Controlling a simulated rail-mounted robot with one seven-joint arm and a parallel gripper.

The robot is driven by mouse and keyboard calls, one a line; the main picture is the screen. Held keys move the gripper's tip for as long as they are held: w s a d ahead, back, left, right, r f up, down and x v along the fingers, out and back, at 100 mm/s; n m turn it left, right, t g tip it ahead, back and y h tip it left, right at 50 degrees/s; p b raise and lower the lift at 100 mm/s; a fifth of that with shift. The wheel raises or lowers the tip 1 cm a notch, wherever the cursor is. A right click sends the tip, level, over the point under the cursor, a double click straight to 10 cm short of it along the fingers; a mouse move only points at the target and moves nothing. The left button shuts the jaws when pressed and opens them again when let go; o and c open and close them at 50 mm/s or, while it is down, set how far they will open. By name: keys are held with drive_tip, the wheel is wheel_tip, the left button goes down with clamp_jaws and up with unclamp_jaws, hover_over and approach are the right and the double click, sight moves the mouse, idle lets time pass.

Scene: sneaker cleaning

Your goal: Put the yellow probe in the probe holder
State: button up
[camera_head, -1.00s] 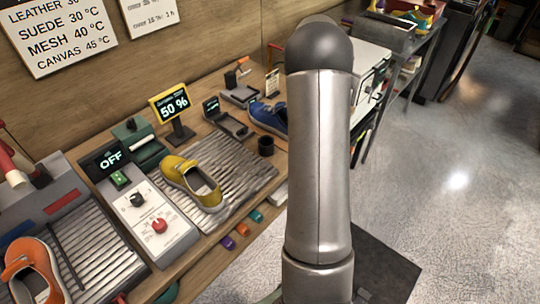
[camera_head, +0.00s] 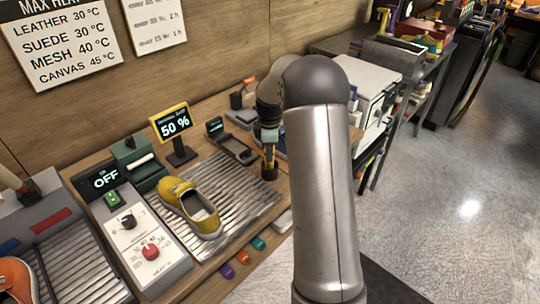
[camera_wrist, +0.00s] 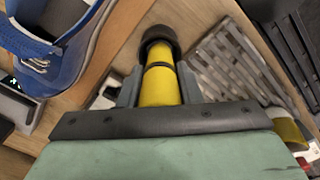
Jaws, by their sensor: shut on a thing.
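My gripper (camera_head: 268,137) is over the right end of the workbench and points down. In the wrist view my gripper (camera_wrist: 158,88) is shut on the yellow probe (camera_wrist: 157,86), with a grey finger on each side. The probe (camera_head: 269,153) points down at the small black cup-shaped probe holder (camera_head: 269,173). In the wrist view the probe's far end meets the round black holder (camera_wrist: 160,36). I cannot tell how far the tip is inside the holder's mouth.
A yellow shoe (camera_head: 190,207) lies on the ribbed mat (camera_head: 245,198) to the left. A blue shoe (camera_wrist: 55,50) is close beside the holder. The 50 % display (camera_head: 172,122) and a small black device (camera_head: 232,149) stand behind. The bench's front edge is near.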

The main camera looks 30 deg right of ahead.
drive_tip(key=shift+f, duration=1.1)
drive_tip(key=shift+f, duration=0.2)
drive_tip(key=o, duration=1)
drive_tip(key=shift+r, duration=0.1)
